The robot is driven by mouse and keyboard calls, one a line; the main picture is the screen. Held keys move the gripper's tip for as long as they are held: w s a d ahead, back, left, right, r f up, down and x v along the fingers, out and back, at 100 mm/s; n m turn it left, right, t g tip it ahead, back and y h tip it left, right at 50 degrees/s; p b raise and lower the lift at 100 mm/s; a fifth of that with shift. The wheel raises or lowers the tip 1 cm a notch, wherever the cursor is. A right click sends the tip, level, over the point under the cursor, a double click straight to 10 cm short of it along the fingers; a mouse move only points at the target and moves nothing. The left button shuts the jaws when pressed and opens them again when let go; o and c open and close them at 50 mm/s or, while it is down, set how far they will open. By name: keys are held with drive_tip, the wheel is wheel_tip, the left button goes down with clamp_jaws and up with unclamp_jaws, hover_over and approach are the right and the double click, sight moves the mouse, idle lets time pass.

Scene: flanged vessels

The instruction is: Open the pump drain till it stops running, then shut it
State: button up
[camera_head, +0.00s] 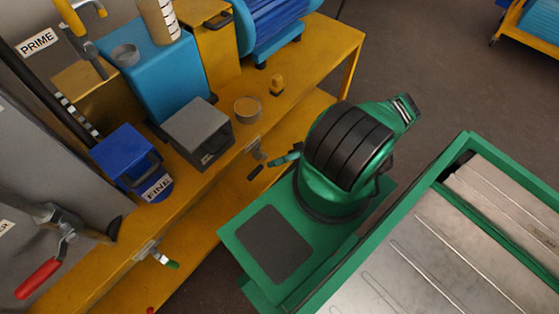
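The blue pump body (160,75) stands on a yellow bench, with a clear striped cylinder (159,20) on top. On the bench's near edge sits a small valve (254,150) with a dark-tipped lever (255,172); a teal handle-like piece (284,159) is beside it, partly against my green arm. A second small valve (148,252) with a green-tipped lever (166,261) sits lower left. I cannot tell which one is the pump drain or whether either is open. No running liquid is visible. My gripper is not clearly seen; only green and black arm links show.
A blue box labelled FINE (130,160), a grey box (198,132) and a small round cup (248,109) stand on the yellow bench (330,45). A red-handled lever (38,278) is at lower left, a yellow-handled one (73,20) near the PRIME label (38,42). Open floor (440,70) lies upper right.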

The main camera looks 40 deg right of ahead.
drive_tip(key=shift+s+d, duration=0.15)
drive_tip(key=shift+d, duration=0.5)
drive_tip(key=shift+f, duration=0.1)
